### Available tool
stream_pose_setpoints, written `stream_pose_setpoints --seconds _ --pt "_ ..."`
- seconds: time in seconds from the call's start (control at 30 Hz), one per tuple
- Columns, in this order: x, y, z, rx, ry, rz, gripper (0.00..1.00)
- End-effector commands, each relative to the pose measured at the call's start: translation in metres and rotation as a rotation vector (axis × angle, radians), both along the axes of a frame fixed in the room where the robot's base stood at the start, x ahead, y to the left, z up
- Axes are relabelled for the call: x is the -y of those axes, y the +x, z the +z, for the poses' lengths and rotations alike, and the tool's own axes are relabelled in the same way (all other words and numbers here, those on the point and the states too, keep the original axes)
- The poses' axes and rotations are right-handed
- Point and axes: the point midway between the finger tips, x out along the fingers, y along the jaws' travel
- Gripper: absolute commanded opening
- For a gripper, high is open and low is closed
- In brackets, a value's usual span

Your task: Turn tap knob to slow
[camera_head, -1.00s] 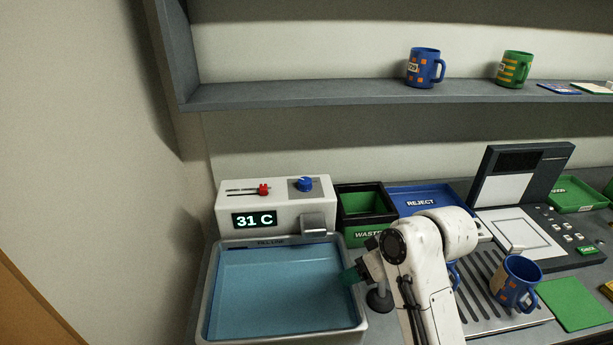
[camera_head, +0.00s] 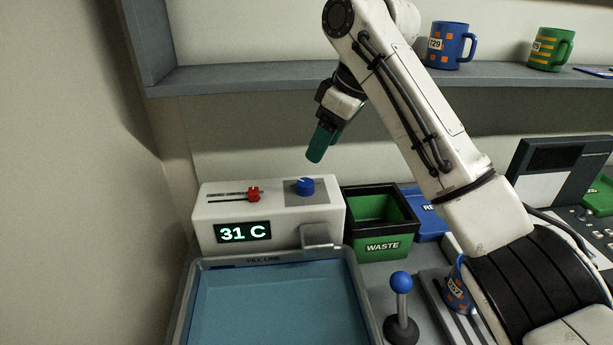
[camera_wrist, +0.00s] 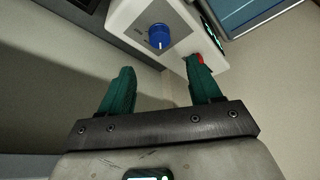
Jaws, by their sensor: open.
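The blue tap knob (camera_head: 305,187) sits on a grey plate on top of the white tap unit (camera_head: 225,212), with a pale pointer line on its top. Beside it is a red slider (camera_head: 253,194) in a slot, and the front display reads 31 C. My gripper (camera_head: 318,150) is above and slightly right of the knob, apart from it, with green fingers pointing down. In the wrist view the knob (camera_wrist: 159,36) lies beyond the fingertips, between them in width. The gripper (camera_wrist: 160,80) is open and empty. The knob's markings are too small to read.
A water basin (camera_head: 196,310) is in front of the tap unit. A green waste bin (camera_head: 383,244) stands right of it, and a blue-topped lever (camera_head: 401,283) in front of the bin. A shelf (camera_head: 250,78) with mugs runs above and behind my arm.

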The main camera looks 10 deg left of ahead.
Motion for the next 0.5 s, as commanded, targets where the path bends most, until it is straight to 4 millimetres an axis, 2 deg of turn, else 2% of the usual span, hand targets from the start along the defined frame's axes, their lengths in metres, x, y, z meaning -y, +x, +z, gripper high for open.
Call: stream_pose_setpoints --seconds 0.3,0.5 --pt "-0.020 0.005 -0.052 -0.004 -0.002 0.001 0.63" --pt "-0.031 0.009 -0.079 -0.003 -0.001 0.000 0.63"
